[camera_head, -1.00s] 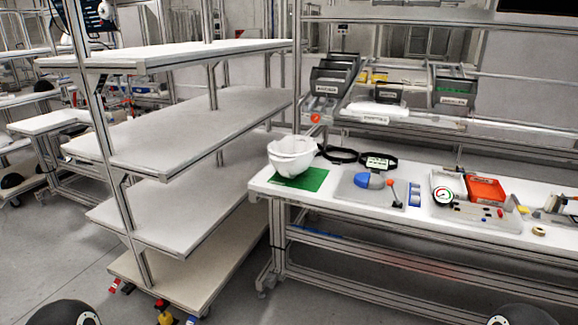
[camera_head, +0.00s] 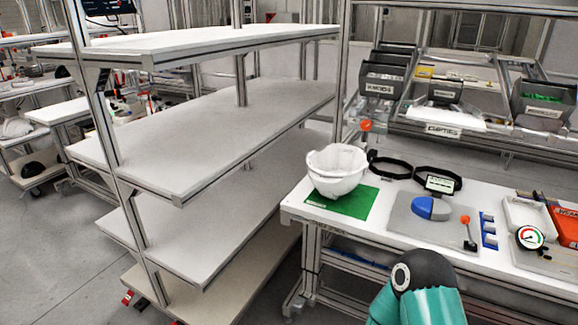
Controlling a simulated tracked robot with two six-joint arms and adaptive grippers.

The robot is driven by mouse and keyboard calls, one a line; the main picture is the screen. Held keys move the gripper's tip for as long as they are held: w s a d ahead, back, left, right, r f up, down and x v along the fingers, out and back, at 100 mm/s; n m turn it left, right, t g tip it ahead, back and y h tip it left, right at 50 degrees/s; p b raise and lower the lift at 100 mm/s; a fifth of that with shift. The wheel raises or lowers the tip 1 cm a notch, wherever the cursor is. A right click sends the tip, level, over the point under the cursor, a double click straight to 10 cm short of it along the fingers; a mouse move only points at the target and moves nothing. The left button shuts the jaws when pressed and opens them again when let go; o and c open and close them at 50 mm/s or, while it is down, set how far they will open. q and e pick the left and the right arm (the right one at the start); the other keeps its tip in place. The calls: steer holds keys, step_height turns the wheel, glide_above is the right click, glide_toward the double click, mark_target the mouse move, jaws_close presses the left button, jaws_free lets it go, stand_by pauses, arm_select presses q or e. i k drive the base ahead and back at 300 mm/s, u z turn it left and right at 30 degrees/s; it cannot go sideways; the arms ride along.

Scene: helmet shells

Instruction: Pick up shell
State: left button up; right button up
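White helmet shells (camera_head: 337,172) sit nested, one in another, on a green mat (camera_head: 362,203) at the left end of the white workbench. How many are stacked I cannot tell. A part of my arm, dark with a teal cover, rises at the bottom edge in front of the bench. No gripper fingers show in the view. Nothing of mine touches the shells.
An empty white shelf rack (camera_head: 205,130) stands left of the bench. On the bench (camera_head: 293,205), right of the mat, are black bands (camera_head: 390,168), a grey board (camera_head: 408,222) with a blue tool, and a gauge (camera_head: 530,237). Bins (camera_head: 385,75) stand on the upper rack.

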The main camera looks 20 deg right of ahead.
mark_target(335, 171)
steer(key=z, duration=0.05)
steer(key=i, duration=1.1)
steer(key=z, duration=0.65)
steer(key=i, duration=0.4)
steer(key=z, duration=0.2)
steer(key=k, duration=0.9)
steer(key=z, duration=0.15)
steer(key=i, duration=0.9)
steer(key=u, duration=0.05)
